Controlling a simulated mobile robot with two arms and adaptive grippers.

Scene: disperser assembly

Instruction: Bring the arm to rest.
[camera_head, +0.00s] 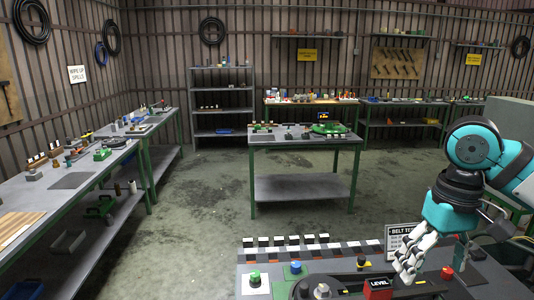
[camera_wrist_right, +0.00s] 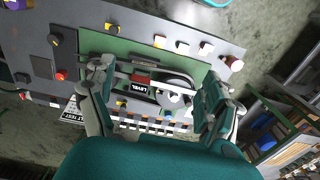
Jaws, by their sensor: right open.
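My right arm (camera_head: 465,185), teal and black, comes in from the right in the head view. Its gripper (camera_head: 408,265) points down over the near workstation (camera_head: 245,272), close to the red "LEVEL" block (camera_head: 379,284). In the wrist view the two fingers of the right gripper (camera_wrist_right: 157,92) stand wide apart with nothing held. The "LEVEL" block (camera_wrist_right: 140,85) and a round grey part (camera_wrist_right: 172,98) show between and beyond them. I cannot tell the exact height of the fingertips above the workstation. My left gripper is not in view.
The workstation carries a green button (camera_head: 255,277), a blue button (camera_head: 296,267), a red button (camera_head: 447,272) and a "BELT" sign (camera_head: 402,232) near the gripper. A row of black-and-white blocks (camera_head: 285,241) lines its far edge. Open floor (camera_head: 200,215) lies beyond, before a green-legged table (camera_head: 290,140).

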